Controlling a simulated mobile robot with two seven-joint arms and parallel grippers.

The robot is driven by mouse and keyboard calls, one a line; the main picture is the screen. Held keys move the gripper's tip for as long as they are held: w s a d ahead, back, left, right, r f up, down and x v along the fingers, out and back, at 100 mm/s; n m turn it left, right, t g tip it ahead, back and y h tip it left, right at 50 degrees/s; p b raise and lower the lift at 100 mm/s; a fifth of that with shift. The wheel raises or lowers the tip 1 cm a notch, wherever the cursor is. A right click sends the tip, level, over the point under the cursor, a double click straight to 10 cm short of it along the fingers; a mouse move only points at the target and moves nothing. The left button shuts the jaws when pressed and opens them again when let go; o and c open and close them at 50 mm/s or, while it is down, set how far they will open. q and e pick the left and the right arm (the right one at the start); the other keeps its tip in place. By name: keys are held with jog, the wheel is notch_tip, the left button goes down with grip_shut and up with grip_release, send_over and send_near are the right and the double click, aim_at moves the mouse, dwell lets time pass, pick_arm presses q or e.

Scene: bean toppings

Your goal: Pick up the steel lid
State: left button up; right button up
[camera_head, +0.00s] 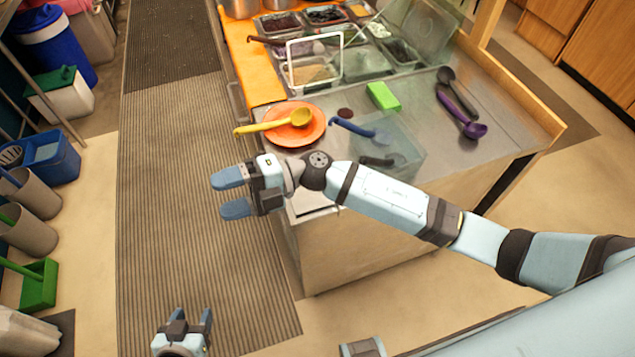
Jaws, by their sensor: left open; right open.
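I cannot pick out the steel lid with certainty. A steel-coloured piece with a tall pale frame (288,62) sits over the topping pans on the counter, but I cannot tell whether it is a lid. My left gripper (193,318) is open and empty, low over the striped mat at the bottom of the view, well away from the counter.
The steel counter (440,135) holds an orange plate (285,133) with a yellow ladle (275,124), a green block (382,96), a clear bin (400,150) and purple (460,115) and blue (350,127) ladles. The striped floor mat (180,150) is clear. Bins (45,150) line the left.

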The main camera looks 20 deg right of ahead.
jog(key=w+d+f+n+h+b, duration=0.1)
jog(key=w+d+f+n+h, duration=0.2)
jog(key=w+d+h, duration=0.55)
jog(key=w+d+f+n+h+b, duration=0.1)
jog(key=w+d+f+n+h, duration=0.2)
jog(key=w+d+h, duration=0.6)
jog(key=s+d+f, duration=0.1)
jog(key=f, duration=0.1)
jog(key=s+d+f+h, duration=0.1)
jog(key=f, duration=0.1)
jog(key=s+d+f+h, duration=0.1)
jog(key=s+f, duration=0.1)
jog(key=f, duration=0.1)
jog(key=shift+d+t, duration=0.15)
jog(key=shift+t, duration=0.25)
jog(key=shift+s+a+f+p, duration=0.15)
jog(key=shift+f+p, duration=0.3)
jog(key=shift+f, duration=1.05)
jog(key=shift+s+a+f+p, duration=0.1)
jog(key=shift+f+p, duration=0.35)
jog(key=shift+f, duration=1.05)
jog(key=c, duration=1.1)
jog(key=shift+o, duration=0.2)
jog(key=shift+r, duration=0.1)
